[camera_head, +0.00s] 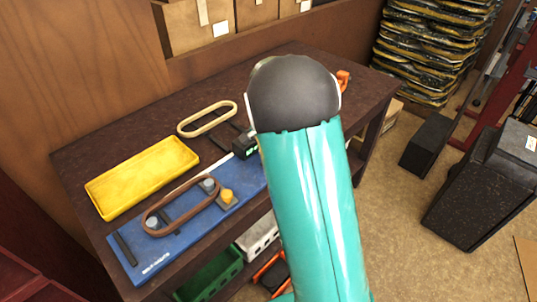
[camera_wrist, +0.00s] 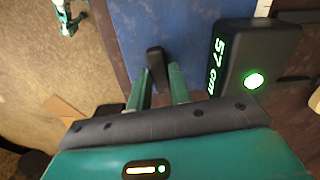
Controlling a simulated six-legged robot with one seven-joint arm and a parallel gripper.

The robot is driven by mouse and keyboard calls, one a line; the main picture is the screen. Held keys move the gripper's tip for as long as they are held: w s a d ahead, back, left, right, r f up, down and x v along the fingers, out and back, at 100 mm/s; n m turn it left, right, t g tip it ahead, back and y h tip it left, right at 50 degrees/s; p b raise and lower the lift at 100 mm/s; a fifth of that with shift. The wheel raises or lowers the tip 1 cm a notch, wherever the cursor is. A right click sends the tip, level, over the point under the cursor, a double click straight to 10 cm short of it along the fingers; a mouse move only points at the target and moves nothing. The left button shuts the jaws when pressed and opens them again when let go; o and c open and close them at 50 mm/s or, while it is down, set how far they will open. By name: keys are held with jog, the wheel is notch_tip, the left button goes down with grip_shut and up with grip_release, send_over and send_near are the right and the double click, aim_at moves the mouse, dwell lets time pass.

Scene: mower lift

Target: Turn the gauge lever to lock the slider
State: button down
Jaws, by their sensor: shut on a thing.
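The gauge (camera_wrist: 240,50) is a black box in the wrist view, with a lit green "57 cm" readout and a round green light. A short black lever (camera_wrist: 155,58) stands left of it, over the blue board. My gripper (camera_wrist: 160,72) has its two green fingers closed on this lever, one on each side. In the head view, part of the gauge (camera_head: 244,148) shows at the blue board's far end, beside my teal arm. The arm hides my gripper and the lever there. I cannot clearly tell which part is the slider.
The blue board (camera_head: 140,256) lies on a dark wooden bench. A brown oval ring (camera_head: 158,231) lies over its fittings. A yellow tray (camera_head: 143,178) and a beige oval ring (camera_head: 190,131) lie behind. Black machine parts stand on the floor at right.

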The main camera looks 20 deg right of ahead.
jog(key=shift+m, duration=0.6)
jog(key=c, duration=1.3)
grip_release()
jog(key=shift+r, duration=0.15)
notch_tip(320, 180, up, 14)
jog(key=shift+f, duration=0.2)
